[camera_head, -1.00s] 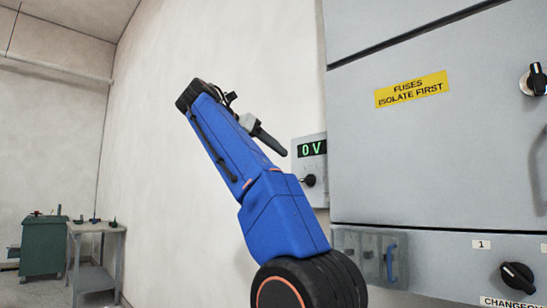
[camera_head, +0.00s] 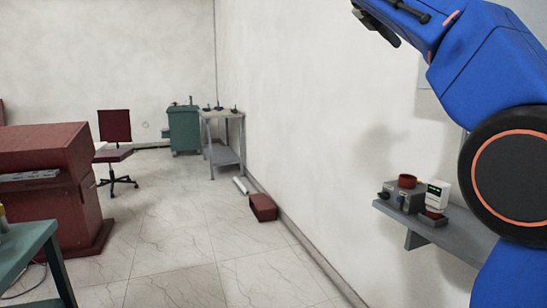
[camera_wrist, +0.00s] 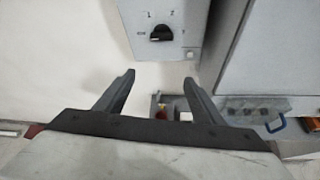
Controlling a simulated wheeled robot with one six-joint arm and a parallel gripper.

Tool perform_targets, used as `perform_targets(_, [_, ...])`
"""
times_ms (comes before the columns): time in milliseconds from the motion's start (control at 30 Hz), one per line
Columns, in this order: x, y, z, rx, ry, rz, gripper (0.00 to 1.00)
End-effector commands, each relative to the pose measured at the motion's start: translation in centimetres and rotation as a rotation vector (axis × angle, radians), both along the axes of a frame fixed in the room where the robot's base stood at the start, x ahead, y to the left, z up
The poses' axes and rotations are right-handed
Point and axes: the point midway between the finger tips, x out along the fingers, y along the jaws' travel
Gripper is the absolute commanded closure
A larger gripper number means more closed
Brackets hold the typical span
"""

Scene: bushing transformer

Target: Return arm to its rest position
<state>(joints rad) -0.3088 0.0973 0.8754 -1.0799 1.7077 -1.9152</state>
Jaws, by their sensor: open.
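My blue arm is raised at the right edge of the head view, bent at a black joint with an orange ring. My gripper shows in the wrist view (camera_wrist: 158,92), with its two dark fingers spread apart and nothing between them. In the head view only a dark part near the arm's end shows at the top edge, and the fingertips cannot be made out. In the wrist view a grey box with a black rotary knob (camera_wrist: 162,33) lies beyond the fingers, apart from them.
A wall shelf (camera_head: 455,230) with small devices stands below my arm. A grey cabinet (camera_wrist: 275,60) is close at the right in the wrist view. A red box (camera_head: 263,208) lies by the wall. A red console (camera_head: 45,185) and chair (camera_head: 115,130) stand left. The floor between is clear.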

Motion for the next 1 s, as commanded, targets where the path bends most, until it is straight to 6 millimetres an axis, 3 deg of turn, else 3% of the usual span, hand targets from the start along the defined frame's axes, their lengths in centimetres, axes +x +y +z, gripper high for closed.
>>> perform_targets(267, [-3.5,-1.4,-8.4,0.263,-0.170,-0.050,0.38])
perform_targets(467, [-7.3,-1.5,-16.2,0.491,-0.284,-0.144,0.38])
perform_targets(767, [-15.0,-0.4,-29.6,0.853,-0.442,-0.398,0.38])
perform_targets(1000, [-22.3,1.3,-41.2,1.127,-0.564,-0.702,0.38])
